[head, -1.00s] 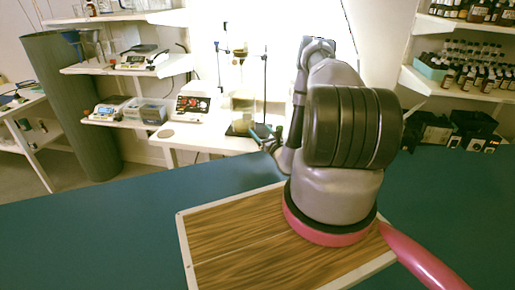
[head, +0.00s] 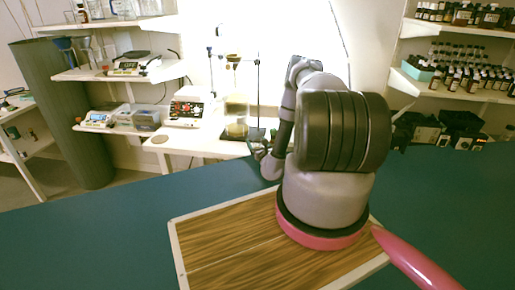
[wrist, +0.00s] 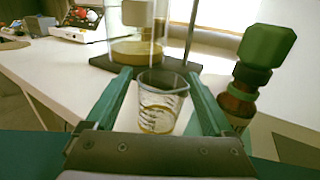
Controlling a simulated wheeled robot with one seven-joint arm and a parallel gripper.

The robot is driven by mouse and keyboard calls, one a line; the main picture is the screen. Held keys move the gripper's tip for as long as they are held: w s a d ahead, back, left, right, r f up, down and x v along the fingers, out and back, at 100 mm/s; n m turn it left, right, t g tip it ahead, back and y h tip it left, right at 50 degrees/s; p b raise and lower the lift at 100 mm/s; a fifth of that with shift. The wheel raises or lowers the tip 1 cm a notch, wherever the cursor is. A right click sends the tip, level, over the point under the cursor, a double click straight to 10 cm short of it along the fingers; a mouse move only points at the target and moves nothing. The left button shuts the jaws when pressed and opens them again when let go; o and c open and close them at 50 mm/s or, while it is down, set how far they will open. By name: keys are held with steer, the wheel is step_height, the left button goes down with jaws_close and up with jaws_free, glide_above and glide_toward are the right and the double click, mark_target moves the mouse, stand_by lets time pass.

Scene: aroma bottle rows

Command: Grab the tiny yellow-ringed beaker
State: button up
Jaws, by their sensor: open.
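A gap shows between the beaker and each finger, so nothing is held. In the head view my gripper (head: 260,149) is small, at the edge of the white table by the stand; I cannot make out the beaker there.
A tall glass vessel with yellow liquid (wrist: 137,47) stands on a dark stand base (wrist: 101,62) just behind the beaker. A brown bottle with a green cap (wrist: 240,95) is close to the right finger. White table surface (wrist: 50,72) is clear on the left.

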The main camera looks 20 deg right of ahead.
steer(key=shift+w+d, duration=0.1)
steer(key=shift+w, duration=0.75)
jaws_close()
